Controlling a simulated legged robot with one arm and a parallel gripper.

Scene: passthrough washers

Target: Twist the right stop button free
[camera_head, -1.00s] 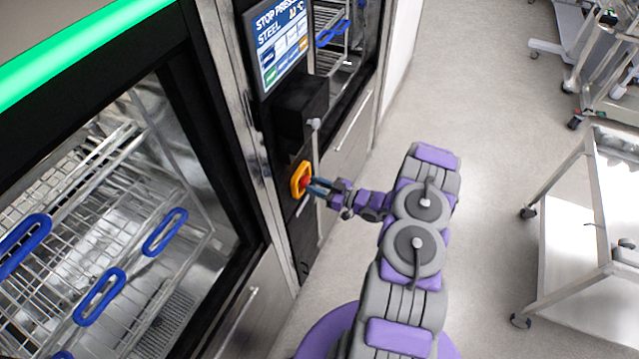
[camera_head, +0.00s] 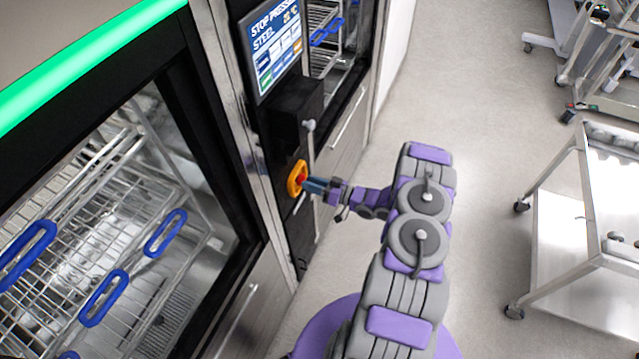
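The right stop button is a red knob (camera_head: 300,179) in a yellow-orange surround (camera_head: 293,185). It sits on the black column between the two washers, below the screen. My gripper (camera_head: 308,184) is at the button from the right, its blue fingertips at or against the red knob. One finger's broad side faces the camera and hides the other, so the gap between them does not show. I cannot tell whether they grip the knob.
A screen (camera_head: 275,45) above the button reads "STOP PRESSED". A black box (camera_head: 292,108) juts out below it. The left washer holds racks with blue handles (camera_head: 165,233). A metal cart (camera_head: 575,220) stands at right, with clear floor (camera_head: 480,120) between.

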